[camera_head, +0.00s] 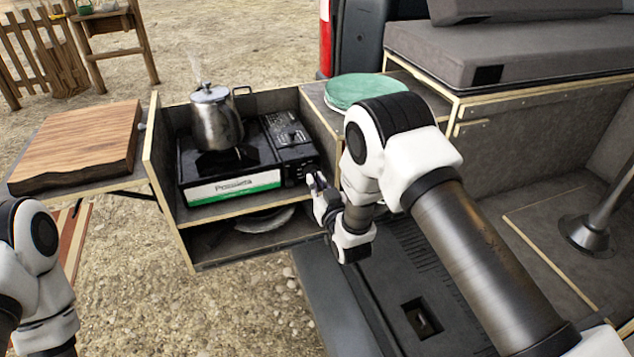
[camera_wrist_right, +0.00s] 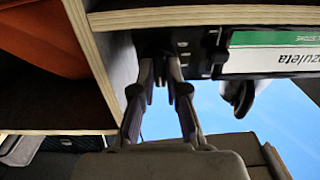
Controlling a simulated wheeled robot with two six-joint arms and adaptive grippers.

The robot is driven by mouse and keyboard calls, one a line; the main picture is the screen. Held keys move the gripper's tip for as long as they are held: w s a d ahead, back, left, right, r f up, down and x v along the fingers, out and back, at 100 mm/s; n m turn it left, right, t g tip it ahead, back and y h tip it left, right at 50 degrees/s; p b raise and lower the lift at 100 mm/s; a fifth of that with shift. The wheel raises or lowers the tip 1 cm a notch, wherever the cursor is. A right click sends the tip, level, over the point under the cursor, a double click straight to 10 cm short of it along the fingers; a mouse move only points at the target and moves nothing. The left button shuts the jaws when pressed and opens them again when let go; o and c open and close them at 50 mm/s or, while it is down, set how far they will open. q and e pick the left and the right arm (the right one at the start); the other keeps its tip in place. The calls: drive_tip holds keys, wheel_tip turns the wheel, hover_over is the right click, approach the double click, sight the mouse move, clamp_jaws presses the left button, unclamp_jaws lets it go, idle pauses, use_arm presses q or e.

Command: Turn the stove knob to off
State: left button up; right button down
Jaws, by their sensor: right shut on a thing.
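The portable stove (camera_head: 235,187) is a black camping stove with a white and green label, set in a wooden compartment. A metal kettle (camera_head: 216,120) stands on its burner, with faint steam above it. My right gripper (camera_head: 314,183) is at the right end of the stove's front. In the right wrist view the stove's label (camera_wrist_right: 275,52) appears upside down, and the fingers (camera_wrist_right: 170,62) are closed together against the dark front beside it, shut on the stove knob. The knob itself is mostly hidden between the fingertips, so its setting cannot be read. My left gripper is out of frame.
A wooden board (camera_head: 80,143) lies on a side shelf at the left. A plate (camera_head: 265,221) lies on the shelf below. Compartment walls closely border the stove.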

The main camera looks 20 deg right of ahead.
drive_tip(key=c, duration=1.2)
unclamp_jaws()
drive_tip(key=s, duration=1.2)
drive_tip(key=shift+d, duration=0.25)
